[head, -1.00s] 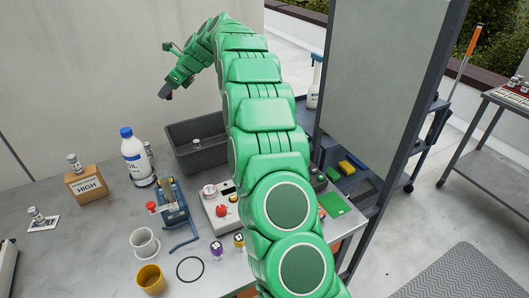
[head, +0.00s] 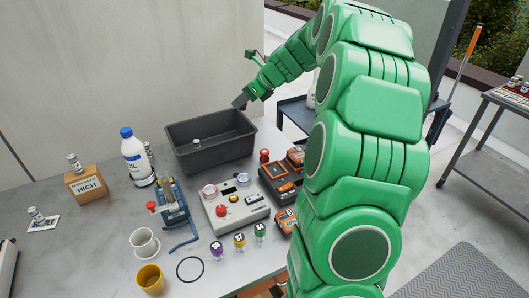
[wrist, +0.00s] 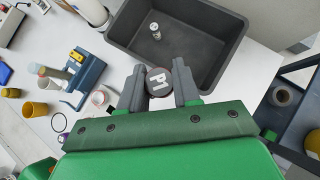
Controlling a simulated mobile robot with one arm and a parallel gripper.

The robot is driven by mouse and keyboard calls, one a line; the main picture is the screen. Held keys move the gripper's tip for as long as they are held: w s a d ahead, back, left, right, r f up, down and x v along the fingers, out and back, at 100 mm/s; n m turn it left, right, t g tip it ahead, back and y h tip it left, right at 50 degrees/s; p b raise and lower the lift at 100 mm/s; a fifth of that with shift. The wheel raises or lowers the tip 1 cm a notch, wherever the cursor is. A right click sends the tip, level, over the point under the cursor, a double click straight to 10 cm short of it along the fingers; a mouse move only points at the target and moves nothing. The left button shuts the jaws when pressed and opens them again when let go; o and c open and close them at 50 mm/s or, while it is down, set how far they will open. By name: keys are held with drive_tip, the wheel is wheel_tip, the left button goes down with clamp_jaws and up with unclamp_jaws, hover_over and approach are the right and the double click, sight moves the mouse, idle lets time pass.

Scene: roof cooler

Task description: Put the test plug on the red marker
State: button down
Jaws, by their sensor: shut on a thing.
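My gripper (head: 241,102) is up at the back of the table, by the rear right of the grey bin. In the wrist view my gripper (wrist: 158,77) is shut on a round dark-topped piece (wrist: 158,82) with a white mark, beside the bin's near wall. It may be the test plug; its lower part is hidden. I cannot pick out a red marker for certain. A red button (head: 222,211) sits on a grey control box (head: 240,207), and a red knob (head: 264,155) stands near the orange devices.
The grey bin (head: 212,152) holds a small pale canister (head: 197,143). A white bottle (head: 136,158), a blue fixture (head: 174,205), orange-and-black devices (head: 281,181), a yellow cup (head: 150,279) and several capped plugs (head: 239,241) crowd the table. The table's left front is clearer.

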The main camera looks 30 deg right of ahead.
drive_tip(key=s+d+f+m, duration=0.1)
drive_tip(key=s+d, duration=0.2)
drive_tip(key=s, duration=0.9)
drive_tip(key=h, duration=0.1)
hover_over(265, 151)
drive_tip(key=s, duration=0.1)
drive_tip(key=f, duration=1.4)
drive_tip(key=shift+s+a+f, duration=0.1)
drive_tip(key=shift+a+f, duration=0.05)
drive_tip(key=shift+a, duration=0.1)
drive_tip(key=shift+w+d+f, duration=0.15)
drive_tip(key=shift+w+f, duration=0.45)
drive_tip(key=shift+f, duration=1.7)
drive_tip(key=c, duration=0.8)
unclamp_jaws()
drive_tip(key=shift+f, duration=0.1)
